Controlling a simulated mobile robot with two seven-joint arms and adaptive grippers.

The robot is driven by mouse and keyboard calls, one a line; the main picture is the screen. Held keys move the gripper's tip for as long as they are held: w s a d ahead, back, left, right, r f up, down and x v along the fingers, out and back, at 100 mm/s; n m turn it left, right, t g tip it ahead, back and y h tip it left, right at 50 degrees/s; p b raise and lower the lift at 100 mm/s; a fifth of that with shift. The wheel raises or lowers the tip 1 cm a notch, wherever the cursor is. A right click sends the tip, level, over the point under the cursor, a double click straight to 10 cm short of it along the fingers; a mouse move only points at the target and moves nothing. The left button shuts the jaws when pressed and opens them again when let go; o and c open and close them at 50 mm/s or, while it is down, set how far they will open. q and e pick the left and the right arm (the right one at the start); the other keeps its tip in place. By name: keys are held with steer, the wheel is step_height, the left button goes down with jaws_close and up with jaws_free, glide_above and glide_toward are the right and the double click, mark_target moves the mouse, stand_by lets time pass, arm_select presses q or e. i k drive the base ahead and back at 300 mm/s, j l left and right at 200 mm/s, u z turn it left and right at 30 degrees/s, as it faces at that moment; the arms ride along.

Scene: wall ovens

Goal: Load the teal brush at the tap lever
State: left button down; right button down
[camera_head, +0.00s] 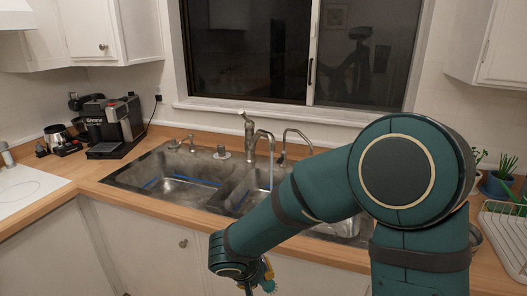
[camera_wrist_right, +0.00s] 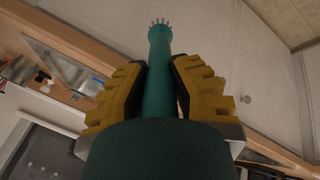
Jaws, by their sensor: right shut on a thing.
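My right gripper (camera_wrist_right: 160,68) is shut on the teal brush (camera_wrist_right: 159,48). Its yellow fingers press on both sides of the teal handle, and the pale bristles point away from the palm in the wrist view. In the head view my right gripper (camera_head: 263,277) hangs low in front of the counter, partly hidden by my arm; the brush is hard to make out there. The tap (camera_head: 249,138) stands behind the sink, with its lever (camera_head: 243,116) at the top, clear of the gripper. My left gripper is not in view.
A double steel sink (camera_head: 165,184) is set in the wooden counter (camera_head: 100,181), partly covered by my right arm. Slimmer taps stand beside the main one. A coffee machine (camera_head: 115,124) is at the left, and a dish rack (camera_head: 505,236) and potted plants (camera_head: 497,182) are at the right.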

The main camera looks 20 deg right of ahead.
mark_target(242, 112)
steer(key=i+j+z, duration=0.15)
steer(key=z, duration=0.35)
steer(key=j+z, duration=0.25)
steer(key=z, duration=0.25)
steer(key=i+j+z, duration=0.2)
steer(key=j, duration=0.2)
steer(key=j+z, duration=0.15)
steer(key=j, duration=1.1)
steer(key=i+z, duration=0.05)
